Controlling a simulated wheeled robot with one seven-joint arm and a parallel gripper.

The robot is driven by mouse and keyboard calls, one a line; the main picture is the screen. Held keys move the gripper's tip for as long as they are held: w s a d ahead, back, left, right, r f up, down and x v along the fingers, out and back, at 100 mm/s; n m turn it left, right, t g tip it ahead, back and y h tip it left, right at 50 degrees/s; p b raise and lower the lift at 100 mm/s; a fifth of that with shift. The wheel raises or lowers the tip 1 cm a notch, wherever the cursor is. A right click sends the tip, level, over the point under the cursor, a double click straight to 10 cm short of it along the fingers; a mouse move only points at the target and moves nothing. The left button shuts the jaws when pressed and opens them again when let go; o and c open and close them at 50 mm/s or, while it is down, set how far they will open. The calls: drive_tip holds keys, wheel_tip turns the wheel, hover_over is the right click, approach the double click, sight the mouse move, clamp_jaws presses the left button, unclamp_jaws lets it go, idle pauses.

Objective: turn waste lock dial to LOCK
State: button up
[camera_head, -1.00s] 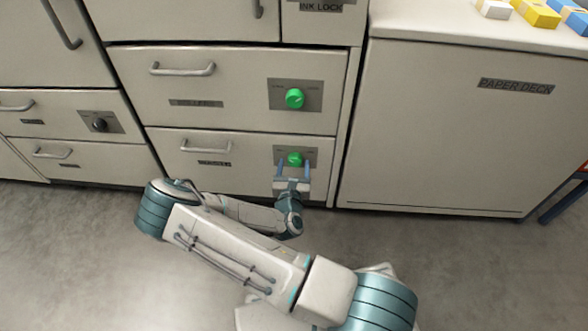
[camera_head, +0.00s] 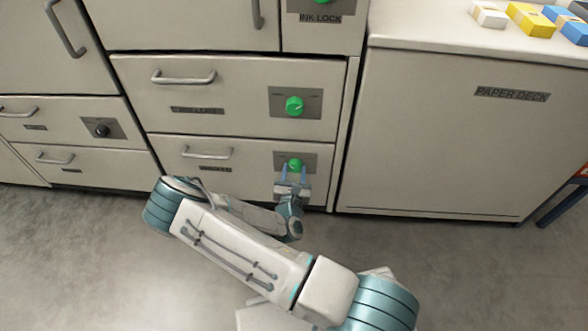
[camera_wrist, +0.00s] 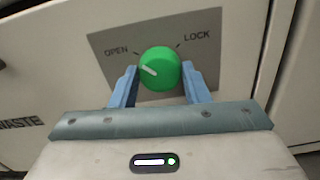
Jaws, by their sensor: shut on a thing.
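The waste lock dial is a round green knob (camera_wrist: 160,68) on a grey plate (camera_wrist: 108,45) marked OPEN at left and LOCK at right. Its white pointer mark points left, toward the OPEN side. In the head view the dial (camera_head: 295,165) sits on the lowest drawer front. My gripper (camera_wrist: 160,82) has its two blue fingers on either side of the knob, shut on it. In the head view my gripper (camera_head: 295,173) reaches the dial from below. The word WASTE shows on the drawer at the left edge of the wrist view.
Another green dial (camera_head: 294,106) is on the drawer above, and one is by the INK LOCK label (camera_head: 320,18). A black dial (camera_head: 101,130) is at left. Drawer handles (camera_head: 207,153) stick out. The paper deck cabinet (camera_head: 440,140) stands at right. Grey floor is open in front.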

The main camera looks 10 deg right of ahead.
drive_tip(key=m+p, duration=0.1)
drive_tip(key=p, duration=0.1)
drive_tip(key=m+p, duration=0.2)
drive_tip(key=shift+d+r+p, duration=0.1)
drive_tip(key=shift+r+p, duration=0.2)
drive_tip(key=shift+p, duration=0.05)
drive_tip(key=m+p, duration=0.4)
drive_tip(key=m, duration=0.1)
drive_tip(key=shift+f+m+p, duration=0.15)
drive_tip(key=shift+m+p, duration=0.25)
drive_tip(key=m+p, duration=0.2)
drive_tip(key=m, duration=0.2)
drive_tip(key=shift+m+p, duration=0.3)
drive_tip(key=shift+p, duration=0.1)
drive_tip(key=m+p, duration=0.2)
drive_tip(key=m, duration=0.3)
drive_tip(key=shift+f, duration=0.1)
drive_tip(key=shift+m, duration=0.3)
drive_tip(key=o, duration=1)
drive_tip(key=shift+a, duration=0.2)
drive_tip(key=shift+c, duration=0.2)
drive_tip(key=shift+d, duration=0.1)
